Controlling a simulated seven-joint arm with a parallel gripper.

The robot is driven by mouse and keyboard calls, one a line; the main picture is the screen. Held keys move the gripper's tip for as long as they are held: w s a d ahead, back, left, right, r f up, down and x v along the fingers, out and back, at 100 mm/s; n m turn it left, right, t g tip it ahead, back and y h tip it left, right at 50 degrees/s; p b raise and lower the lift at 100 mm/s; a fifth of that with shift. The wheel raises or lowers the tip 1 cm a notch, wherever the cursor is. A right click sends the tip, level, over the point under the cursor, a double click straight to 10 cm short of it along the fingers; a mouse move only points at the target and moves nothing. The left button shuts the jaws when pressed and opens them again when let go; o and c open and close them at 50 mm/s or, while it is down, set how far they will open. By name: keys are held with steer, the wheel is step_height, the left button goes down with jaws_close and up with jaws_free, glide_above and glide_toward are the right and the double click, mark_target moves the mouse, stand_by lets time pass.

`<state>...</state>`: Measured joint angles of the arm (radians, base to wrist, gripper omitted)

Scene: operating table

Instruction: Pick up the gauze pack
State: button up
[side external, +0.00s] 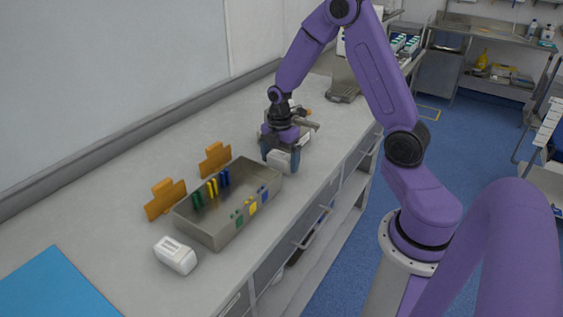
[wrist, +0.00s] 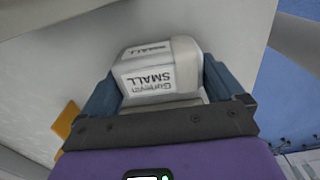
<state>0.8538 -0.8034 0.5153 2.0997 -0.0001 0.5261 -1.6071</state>
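A white gauze pack with dark "SMALL" lettering (wrist: 155,75) sits between the two blue-grey fingers of my gripper (wrist: 160,85) in the wrist view. The fingers lie against its left and right sides with no clear gap. In the side view my gripper (side external: 281,159) points down over the far right part of the counter, with the white pack (side external: 280,160) between its fingers. Whether the pack touches the counter is hard to tell. A second white pack (side external: 176,255) lies on the counter at the near end of the tray.
A grey metal tray (side external: 219,238) with green, yellow and blue items stands left of my gripper. Two orange holders (side external: 165,199) (side external: 214,159) stand behind it. A blue sheet (side external: 58,288) lies at near left. A grey object (side external: 343,91) stands beyond my gripper. The counter's front edge is close.

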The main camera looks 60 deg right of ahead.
steer(key=c, duration=0.4)
steer(key=shift+r, duration=0.1)
